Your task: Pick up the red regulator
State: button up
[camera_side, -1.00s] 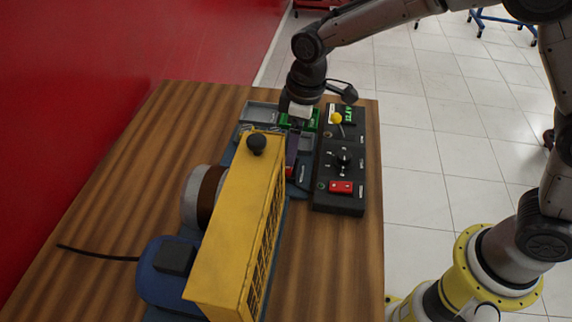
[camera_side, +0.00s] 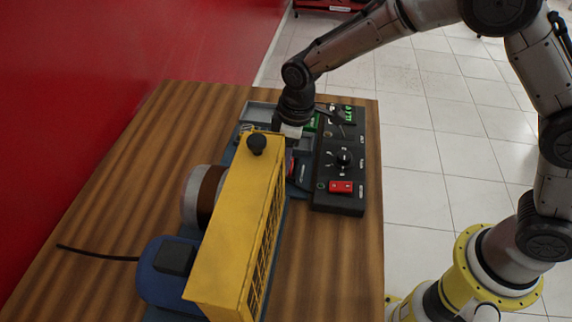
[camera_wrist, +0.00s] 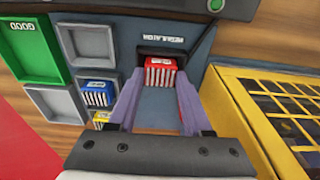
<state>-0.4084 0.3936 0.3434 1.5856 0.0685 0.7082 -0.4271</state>
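The red regulator (camera_wrist: 160,72) is a small ribbed block with a white label. It sits in a slot marked "REGULATION" in the wrist view, and a bit of red shows beside the yellow housing in the side view (camera_side: 292,168). My gripper (camera_wrist: 160,78) is open. Its two purple fingers are spread, with the tips on either side of the regulator in the wrist picture. I cannot tell whether they touch it. In the side view my gripper (camera_side: 288,140) is low over the trainer, and its fingers are mostly hidden behind the yellow housing.
Blue blocks (camera_wrist: 97,92) and a yellow block (camera_wrist: 101,119) lie in compartments to the left. A green "GOOD" tray (camera_wrist: 28,45) is beside them. The yellow grille housing (camera_wrist: 285,110) stands close on the right. A black control panel (camera_side: 340,200) is beside the trainer.

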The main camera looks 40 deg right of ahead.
grip_shut()
jog(key=shift+r, duration=0.15)
